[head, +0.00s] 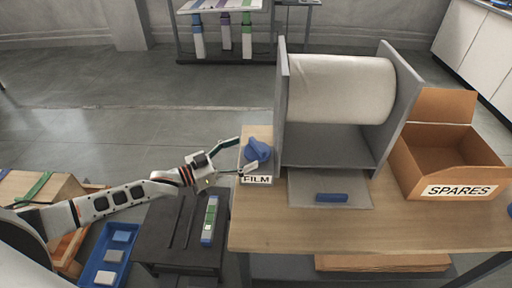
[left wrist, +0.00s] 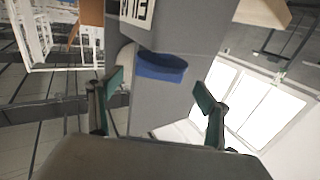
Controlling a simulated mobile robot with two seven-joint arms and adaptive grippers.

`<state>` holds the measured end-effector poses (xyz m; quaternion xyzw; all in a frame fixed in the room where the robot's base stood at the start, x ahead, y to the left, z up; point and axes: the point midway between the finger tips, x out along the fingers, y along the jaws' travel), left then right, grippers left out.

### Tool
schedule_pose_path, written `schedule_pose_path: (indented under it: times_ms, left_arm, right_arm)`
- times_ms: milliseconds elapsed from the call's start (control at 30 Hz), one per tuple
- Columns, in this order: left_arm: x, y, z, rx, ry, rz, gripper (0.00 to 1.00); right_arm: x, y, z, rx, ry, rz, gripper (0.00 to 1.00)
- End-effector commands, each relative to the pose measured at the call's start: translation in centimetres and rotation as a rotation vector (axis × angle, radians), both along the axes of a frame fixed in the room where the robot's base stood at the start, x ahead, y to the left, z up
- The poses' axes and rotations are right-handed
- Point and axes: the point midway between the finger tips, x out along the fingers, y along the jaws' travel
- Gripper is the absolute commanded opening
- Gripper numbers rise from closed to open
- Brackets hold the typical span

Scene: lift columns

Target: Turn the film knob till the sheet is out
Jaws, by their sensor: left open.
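The blue film knob (head: 258,150) sits on a box labelled FILM (head: 257,180), left of the dispenser. My left gripper (head: 244,155) is open at the knob's left side, one finger toward its far side and one toward its near side. In the left wrist view the knob (left wrist: 160,67) shows between and just ahead of the spread fingertips (left wrist: 160,90); contact cannot be told. A white film roll (head: 341,88) hangs between two grey side plates. A flat grey sheet (head: 300,190) with a blue bar lies below it at the front. My right gripper is not in view.
An open cardboard box marked SPARES (head: 460,190) stands right of the dispenser on the wooden table (head: 380,225). A dark stand (head: 165,230) with a green-and-white column piece and a blue tray (head: 105,255) lie to the left. The table's front is mostly clear.

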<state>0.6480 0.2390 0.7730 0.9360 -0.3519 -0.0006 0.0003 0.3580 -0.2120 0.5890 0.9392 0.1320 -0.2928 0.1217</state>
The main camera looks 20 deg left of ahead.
Motion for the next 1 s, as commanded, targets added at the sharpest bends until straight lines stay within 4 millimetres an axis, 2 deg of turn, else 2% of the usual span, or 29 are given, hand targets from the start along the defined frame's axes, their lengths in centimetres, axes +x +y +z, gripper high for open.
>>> schedule_pose_path:
  times_ms: [100, 300, 700, 833, 867, 1000]
  left_arm:
    - [1.5, -1.4, -0.1, -0.001, -0.002, 0.000, 0.78]
    - [3.3, -2.9, -0.1, -0.001, -0.001, -0.001, 0.78]
    - [3.9, -3.4, 0.0, 0.001, -0.001, -0.001, 0.78]
    - [3.9, -3.4, 0.0, 0.000, -0.001, -0.001, 0.44]
    - [3.9, -3.4, 0.0, 0.000, -0.001, -0.001, 0.39]
    - [3.9, -3.4, 0.0, 0.000, -0.001, -0.002, 0.39]
  right_arm:
    - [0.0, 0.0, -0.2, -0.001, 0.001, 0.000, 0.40]
    - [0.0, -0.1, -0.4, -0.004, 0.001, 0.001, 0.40]
    - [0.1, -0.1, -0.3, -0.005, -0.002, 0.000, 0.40]
    - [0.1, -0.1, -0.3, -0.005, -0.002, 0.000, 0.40]
    - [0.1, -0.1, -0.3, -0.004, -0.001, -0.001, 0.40]
    - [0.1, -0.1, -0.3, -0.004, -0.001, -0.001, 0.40]
